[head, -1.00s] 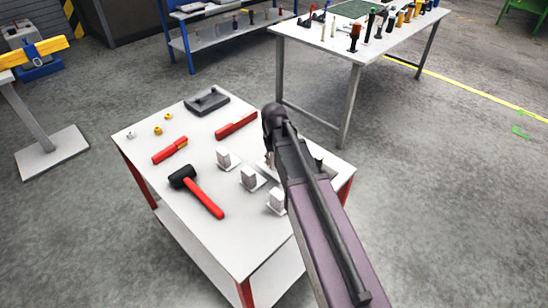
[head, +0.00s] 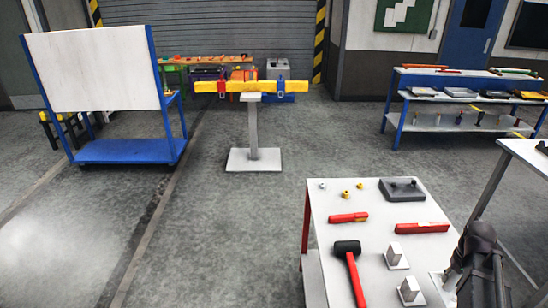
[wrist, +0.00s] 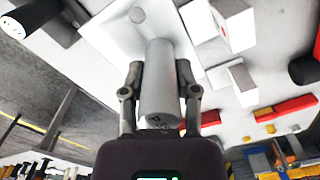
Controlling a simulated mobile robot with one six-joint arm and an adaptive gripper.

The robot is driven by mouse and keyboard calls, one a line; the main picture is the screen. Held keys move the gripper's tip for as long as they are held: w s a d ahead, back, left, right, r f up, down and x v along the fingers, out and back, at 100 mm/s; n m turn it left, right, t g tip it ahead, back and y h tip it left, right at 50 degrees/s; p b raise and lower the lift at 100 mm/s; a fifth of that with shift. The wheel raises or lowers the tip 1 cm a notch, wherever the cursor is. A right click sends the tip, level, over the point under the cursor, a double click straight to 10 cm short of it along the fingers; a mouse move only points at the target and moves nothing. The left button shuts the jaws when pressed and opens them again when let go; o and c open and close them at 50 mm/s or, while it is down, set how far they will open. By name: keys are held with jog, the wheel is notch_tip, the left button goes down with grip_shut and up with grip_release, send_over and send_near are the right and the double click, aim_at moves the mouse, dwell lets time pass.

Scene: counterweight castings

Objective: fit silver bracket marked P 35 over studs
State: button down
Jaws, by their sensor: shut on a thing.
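My gripper (wrist: 160,88) is shut on a silver-grey rounded upright piece (wrist: 160,65), with one finger on each side, in the wrist view. A pale flat plate (wrist: 108,38) shows behind its far end. I take the held piece to be a silver bracket; its small dark mark is too small to read. Two white block-on-plate brackets (head: 394,254) and (head: 409,289) stand on the white table in the head view. My arm (head: 480,260) hides the table's right side and most of the grasp there. I cannot make out any studs.
The white table (head: 376,270) also bears a black-headed mallet (head: 347,250), red tools (head: 348,218) and a dark grey casting (head: 402,190). A yellow beam (head: 220,87) on a grey post stands farther back, with red and blue clamps. Open floor lies left of the table.

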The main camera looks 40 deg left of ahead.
notch_tip(320, 180, up, 8)
jog(key=p, duration=0.6)
jog(key=shift+f+p, duration=0.1)
jog(key=shift+p, duration=0.2)
jog(key=shift+s, duration=0.15)
